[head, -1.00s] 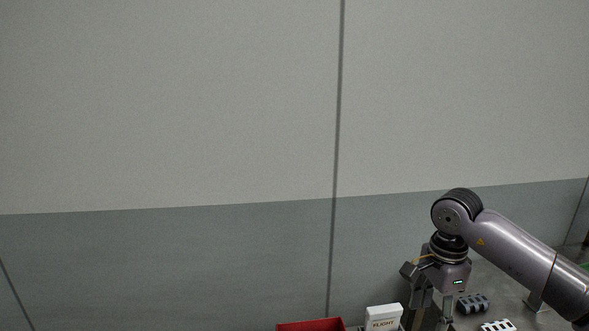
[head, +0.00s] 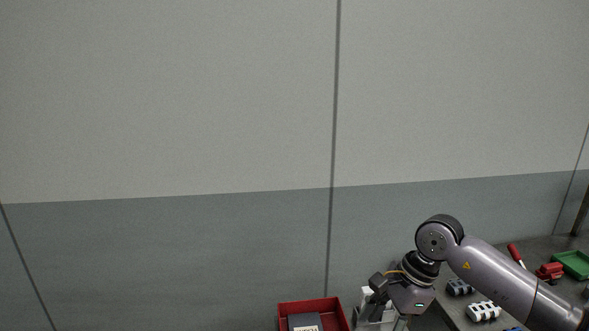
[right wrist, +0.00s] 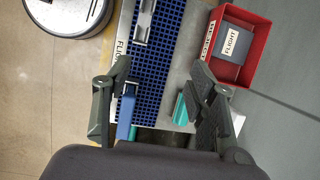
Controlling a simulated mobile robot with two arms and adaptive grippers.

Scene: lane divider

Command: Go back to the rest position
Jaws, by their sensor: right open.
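My right gripper (head: 378,303) is at the lower right of the head view, in front of a white sign (head: 367,294) that it partly hides. In the right wrist view the two fingers of my right gripper (right wrist: 163,85) stand wide apart with nothing held between them. Below them lie a blue grid mat (right wrist: 170,45), a blue piece (right wrist: 126,117) and a teal piece (right wrist: 181,108). The left gripper is in neither view.
At the right are dark and white ribbed parts (head: 484,311), a red clamp-like item (head: 550,271) and a green tray (head: 572,262). A round object (right wrist: 68,14) is at the wrist view's top left.

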